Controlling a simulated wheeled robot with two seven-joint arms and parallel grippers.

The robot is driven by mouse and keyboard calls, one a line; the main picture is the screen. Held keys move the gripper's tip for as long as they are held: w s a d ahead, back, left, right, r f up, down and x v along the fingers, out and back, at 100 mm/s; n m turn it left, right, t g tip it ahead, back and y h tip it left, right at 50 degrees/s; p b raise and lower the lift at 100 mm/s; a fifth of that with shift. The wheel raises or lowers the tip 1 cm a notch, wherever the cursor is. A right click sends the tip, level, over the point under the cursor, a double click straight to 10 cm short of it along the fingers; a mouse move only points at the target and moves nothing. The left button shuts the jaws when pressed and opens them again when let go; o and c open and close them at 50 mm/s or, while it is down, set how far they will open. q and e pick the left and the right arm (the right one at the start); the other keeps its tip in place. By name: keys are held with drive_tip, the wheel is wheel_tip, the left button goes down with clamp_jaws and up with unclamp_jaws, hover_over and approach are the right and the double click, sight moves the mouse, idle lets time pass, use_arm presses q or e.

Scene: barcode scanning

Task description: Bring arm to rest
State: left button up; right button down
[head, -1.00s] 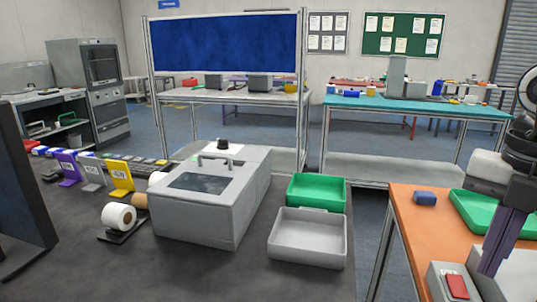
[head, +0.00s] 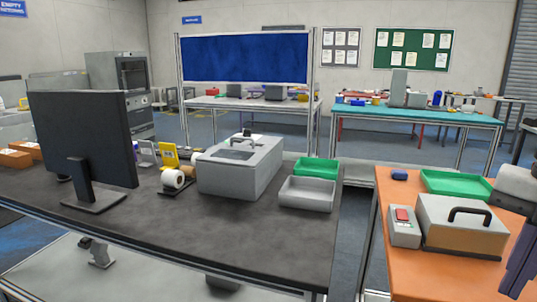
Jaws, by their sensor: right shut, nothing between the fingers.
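My right arm comes in at the right edge. My left gripper is not in view. A grey box with a black handle (head: 465,222) stands on the orange table (head: 385,262), just left of my right gripper. A small grey device with a red button (head: 403,226) stands left of that box.
The dark table (head: 240,232) holds a monitor (head: 82,138), a label roll (head: 176,178), a grey printer (head: 240,166), a green tray (head: 316,167) and a grey tray (head: 306,193). A green tray (head: 456,184) and a blue block (head: 399,175) lie on the orange table. A gap separates the tables.

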drive_tip(key=a+f+m+t+y, duration=0.1)
drive_tip(key=a+f+m+y, duration=0.25)
drive_tip(key=f+y, duration=0.65)
drive_tip(key=s+a+m+t+y, duration=0.1)
drive_tip(key=a+m+t+y, duration=0.35)
drive_tip(key=a+y, duration=0.45)
drive_tip(key=w+d+f+m+t+h, duration=0.3)
drive_tip(key=f+m+t+h, duration=0.2)
drive_tip(key=f+h, duration=0.15)
drive_tip(key=w+d+f+m+t+h, duration=0.2)
drive_tip(key=w+f+m+t+h, duration=0.25)
drive_tip(key=f+t, duration=0.2)
drive_tip(key=s+f+m+g+h, duration=0.1)
drive_tip(key=s+f+g+h, duration=0.3)
drive_tip(key=s+f, duration=0.6)
drive_tip(key=s+f+m+g+h, duration=0.1)
drive_tip(key=s+f+g+h, duration=0.2)
drive_tip(key=s+f+g, duration=0.7)
drive_tip(key=w+a+f+m+t+y, duration=0.1)
drive_tip(key=w+a+m+t, duration=0.3)
drive_tip(key=a, duration=0.6)
drive_tip(key=shift+w+a+f+m+t, duration=0.25)
drive_tip(key=shift+f+m+t, duration=0.15)
drive_tip(key=shift+t, duration=0.3)
